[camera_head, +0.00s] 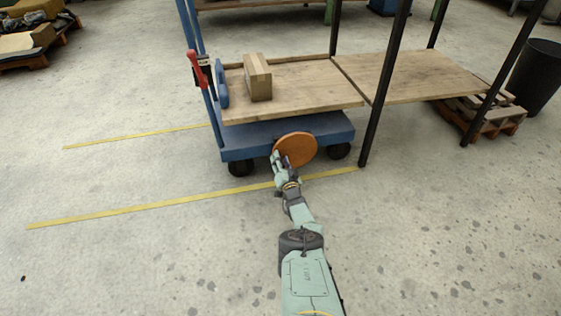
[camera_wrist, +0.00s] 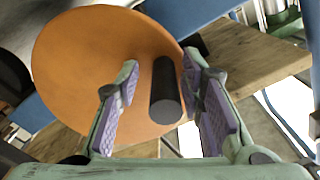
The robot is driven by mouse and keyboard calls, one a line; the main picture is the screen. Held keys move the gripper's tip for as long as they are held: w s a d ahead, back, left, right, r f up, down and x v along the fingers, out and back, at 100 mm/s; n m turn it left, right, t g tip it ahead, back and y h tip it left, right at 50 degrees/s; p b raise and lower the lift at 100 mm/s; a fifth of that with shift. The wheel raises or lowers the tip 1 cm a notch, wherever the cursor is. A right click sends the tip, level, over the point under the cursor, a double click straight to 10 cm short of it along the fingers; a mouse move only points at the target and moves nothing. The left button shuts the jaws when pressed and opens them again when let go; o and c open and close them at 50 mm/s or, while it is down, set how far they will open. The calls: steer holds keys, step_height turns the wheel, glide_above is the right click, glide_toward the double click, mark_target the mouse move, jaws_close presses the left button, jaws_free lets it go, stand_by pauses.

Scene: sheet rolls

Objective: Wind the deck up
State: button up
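The deck (camera_head: 310,95) is a wooden board on a blue wheeled cart (camera_head: 240,140), with a cardboard box (camera_head: 257,80) standing on it. An orange round handwheel (camera_head: 300,148) sits at the cart's near side. It fills much of the wrist view (camera_wrist: 90,60), where a black cylindrical handle (camera_wrist: 165,95) sticks out from its face. My gripper (camera_head: 280,160) is at the wheel's left part. In the wrist view its two purple-padded fingers (camera_wrist: 163,75) are apart, on either side of the handle, with a visible gap on the left. The right finger's contact cannot be told.
A wooden shelf board (camera_head: 415,75) with dark posts (camera_head: 384,85) adjoins the deck on the right. A red lever (camera_head: 197,68) is on the cart's left upright. A pallet (camera_head: 490,115) and a dark bin (camera_head: 537,75) stand right. The near floor is clear.

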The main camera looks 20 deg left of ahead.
steer(key=shift+s+f, duration=0.1)
steer(key=shift+s+d+f, duration=0.4)
steer(key=shift+s, duration=0.05)
steer(key=shift+s+d, duration=0.1)
steer(key=shift+s, duration=0.1)
steer(key=shift+s+d+r, duration=0.25)
steer(key=shift+s+r, duration=0.1)
steer(key=shift+r, duration=0.15)
steer(key=v, duration=0.5)
steer(key=shift+a, duration=0.1)
